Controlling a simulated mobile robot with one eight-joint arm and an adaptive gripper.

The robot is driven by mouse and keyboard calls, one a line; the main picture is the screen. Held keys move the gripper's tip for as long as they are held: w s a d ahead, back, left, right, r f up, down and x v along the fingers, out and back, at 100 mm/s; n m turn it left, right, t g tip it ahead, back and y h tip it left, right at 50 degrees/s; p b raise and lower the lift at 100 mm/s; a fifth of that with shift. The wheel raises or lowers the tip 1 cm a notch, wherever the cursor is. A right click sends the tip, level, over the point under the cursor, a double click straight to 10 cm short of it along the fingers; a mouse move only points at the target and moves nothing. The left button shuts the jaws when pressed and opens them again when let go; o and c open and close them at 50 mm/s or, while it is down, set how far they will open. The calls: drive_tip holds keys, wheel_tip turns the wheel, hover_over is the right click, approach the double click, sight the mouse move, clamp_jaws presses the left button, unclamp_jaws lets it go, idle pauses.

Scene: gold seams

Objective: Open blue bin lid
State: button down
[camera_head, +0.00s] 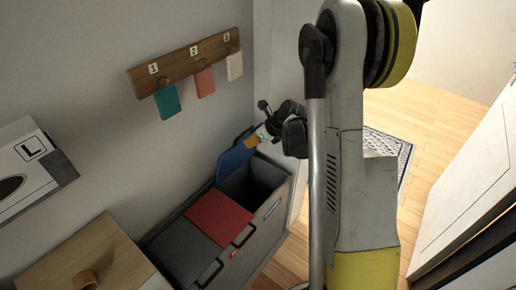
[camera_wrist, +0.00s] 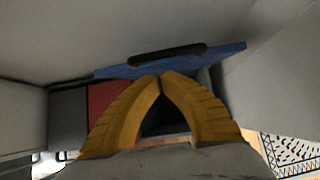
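The blue bin lid (camera_head: 236,157) stands raised, tilted up near the wall at the far end of the grey bin unit (camera_head: 262,232). The dark opening of its compartment (camera_head: 262,178) shows below it. In the wrist view the blue lid (camera_wrist: 225,60) spans the top of the frame, with a dark handle bar (camera_wrist: 168,54) along it. My gripper (camera_head: 251,141) is by the lid's upper right part. In the wrist view the yellow fingers of my gripper (camera_wrist: 162,76) come together at their tips, just below the handle. I see nothing held between them; contact with the lid is unclear.
The red lid (camera_head: 218,216) beside it lies closed, as does a dark grey lid (camera_head: 184,252). A wall rack (camera_head: 190,62) holds several coloured tags. A wooden cabinet top (camera_head: 92,262) is at the lower left. Free floor (camera_head: 440,110) lies to the right, beyond my arm.

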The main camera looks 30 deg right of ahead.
drive_tip(key=shift+w+a+r, duration=0.1)
drive_tip(key=shift+w+r, duration=0.1)
drive_tip(key=shift+w, duration=0.2)
drive_tip(key=shift+w+r, duration=0.1)
drive_tip(key=shift+w, duration=0.05)
drive_tip(key=w+a+r+g+p, duration=0.1)
drive_tip(key=w+a+p, duration=0.1)
drive_tip(key=w, duration=0.4)
drive_tip(key=shift+a+r+h, duration=0.15)
drive_tip(key=shift+r+h, duration=0.15)
drive_tip(key=shift+r, duration=0.05)
